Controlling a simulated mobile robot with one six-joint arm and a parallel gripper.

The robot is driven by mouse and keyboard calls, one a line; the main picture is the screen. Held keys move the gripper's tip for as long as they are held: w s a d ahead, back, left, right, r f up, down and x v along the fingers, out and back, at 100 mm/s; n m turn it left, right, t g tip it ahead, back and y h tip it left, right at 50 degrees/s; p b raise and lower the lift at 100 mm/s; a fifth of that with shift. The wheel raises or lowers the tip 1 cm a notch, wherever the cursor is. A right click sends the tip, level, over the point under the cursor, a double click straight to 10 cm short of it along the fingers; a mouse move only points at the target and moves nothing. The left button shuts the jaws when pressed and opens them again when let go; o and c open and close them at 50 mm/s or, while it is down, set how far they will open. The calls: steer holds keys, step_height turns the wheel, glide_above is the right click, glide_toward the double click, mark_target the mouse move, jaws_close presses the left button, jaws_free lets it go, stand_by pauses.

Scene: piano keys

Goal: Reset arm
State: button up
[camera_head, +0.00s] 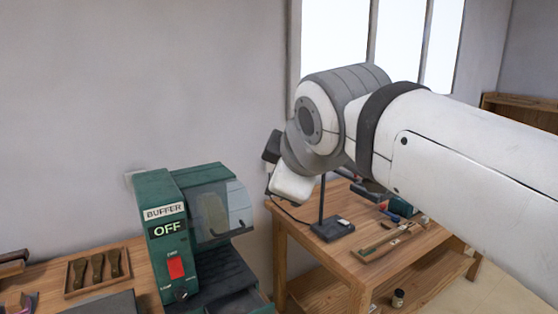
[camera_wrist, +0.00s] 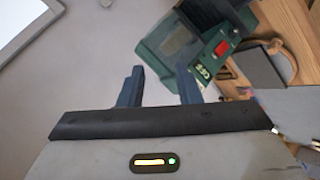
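My gripper (camera_wrist: 160,76) shows in the wrist view with its two dark fingers apart and nothing between them. In the head view my white and grey arm reaches in from the right, with the wrist bent downward above the gap between the two benches. The fingers cannot be made out there. The green buffer machine (camera_head: 168,238) stands below and left of my wrist, with its sign reading OFF and a red switch. It also shows tilted in the wrist view (camera_wrist: 211,56), beyond the fingers.
A wooden workbench (camera_head: 290,237) at the right holds a dark stand (camera_head: 332,229) and several tools. A wooden tray (camera_head: 97,272) with several handled tools lies left of the buffer. A small jar (camera_head: 398,298) sits on the lower shelf. The wall space above the buffer is clear.

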steer(key=s+d+f+m+g+h, duration=0.1)
steer(key=s+d+f+m+g, duration=0.1)
steer(key=f, duration=0.8)
steer(key=s+d+f+m+g+h+b, duration=0.1)
steer(key=s+d+f+m+g, duration=0.2)
steer(key=d+f+m, duration=0.4)
steer(key=s+d+f+m+g+h+b, duration=0.1)
steer(key=s+d+f+m, duration=0.4)
steer(key=f, duration=0.9)
steer(key=shift+d+f+m+g, duration=0.15)
steer(key=shift+f+m+g, duration=0.1)
steer(key=shift+m+g, duration=0.4)
steer(key=shift+c, duration=0.2)
